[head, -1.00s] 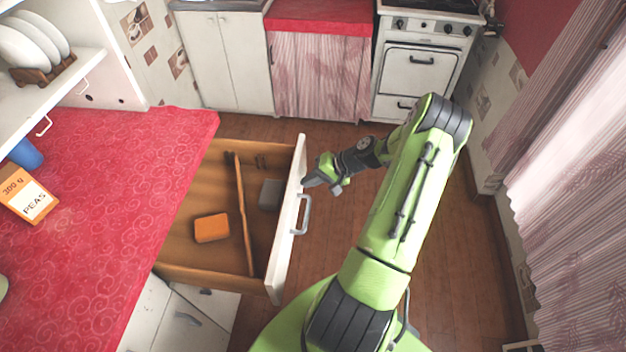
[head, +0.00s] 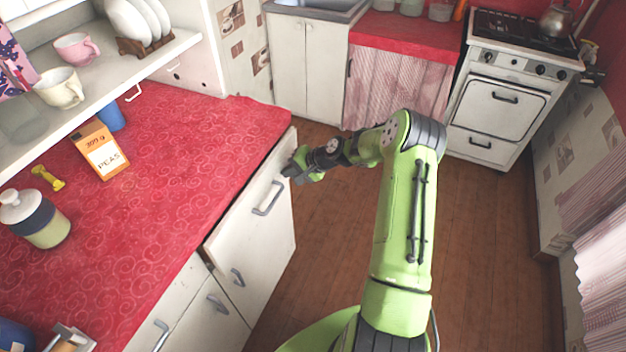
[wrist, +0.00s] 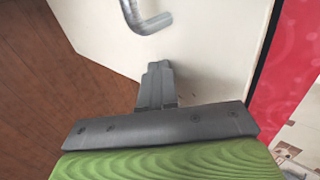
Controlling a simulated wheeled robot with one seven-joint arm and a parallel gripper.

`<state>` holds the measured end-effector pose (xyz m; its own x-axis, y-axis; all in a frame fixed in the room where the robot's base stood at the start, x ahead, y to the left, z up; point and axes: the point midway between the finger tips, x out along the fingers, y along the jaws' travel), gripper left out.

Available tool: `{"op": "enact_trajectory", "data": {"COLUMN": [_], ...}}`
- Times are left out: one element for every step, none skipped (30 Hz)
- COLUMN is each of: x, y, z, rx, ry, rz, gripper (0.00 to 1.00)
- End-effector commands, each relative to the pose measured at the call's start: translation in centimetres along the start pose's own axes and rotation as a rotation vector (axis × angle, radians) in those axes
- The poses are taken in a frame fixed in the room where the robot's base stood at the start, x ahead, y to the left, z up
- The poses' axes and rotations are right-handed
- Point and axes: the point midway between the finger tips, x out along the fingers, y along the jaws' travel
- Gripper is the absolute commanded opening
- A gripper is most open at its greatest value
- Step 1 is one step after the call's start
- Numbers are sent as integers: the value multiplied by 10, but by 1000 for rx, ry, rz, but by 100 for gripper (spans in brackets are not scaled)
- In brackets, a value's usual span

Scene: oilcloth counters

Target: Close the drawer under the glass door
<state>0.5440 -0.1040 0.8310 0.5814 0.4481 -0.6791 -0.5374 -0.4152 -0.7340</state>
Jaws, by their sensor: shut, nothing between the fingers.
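The white drawer front (head: 245,215) with its grey bar handle (head: 268,198) stands close against the edge of the red counter. The inside of the drawer is hidden, and a narrow dark gap shows near its left end. My gripper (head: 289,172) is shut and empty, at the far end of the drawer front, beyond the handle. In the wrist view the shut fingers (wrist: 159,68) point at the white drawer front (wrist: 210,45) and seem to touch it. Part of the handle (wrist: 145,18) shows above them. No glass door is recognisable.
Other cabinet fronts with grey handles (head: 218,304) lie to the left below the counter. The red counter (head: 170,200) carries a peas box (head: 99,151), a blue cup (head: 110,117) and a lidded jar (head: 37,219). The wooden floor (head: 480,240) to the right is clear.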

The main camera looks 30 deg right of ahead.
Motion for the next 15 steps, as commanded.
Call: {"op": "enact_trajectory", "data": {"x": [9, 13, 17, 20, 23, 27, 29, 31, 33, 34, 36, 37, 38, 38, 39], "y": [-6, -10, -14, -17, -20, -23, -25, -27, -29, -30, -32, -33, -34, -34, -35], "z": [1, 1, 1, 0, 0, 0, 0, 0, 0, 0, 0, 0, 0, 0, 0], "rx": [-3, -3, -2, -1, -2, -2, 0, 0, -1, -1, 0, 0, 1, 1, 1], "ry": [-2, -1, -1, -1, -1, -1, -1, -1, 0, 0, 0, 0, 0, 1, 1], "rz": [-2, -1, 0, -1, 0, 0, 0, 1, 1, 1, 1, 1, 1, 0, 0], "gripper": [0, 0, 0, 0, 0, 0, 0, 0, 0, 0, 0, 0, 0, 0, 0]}}
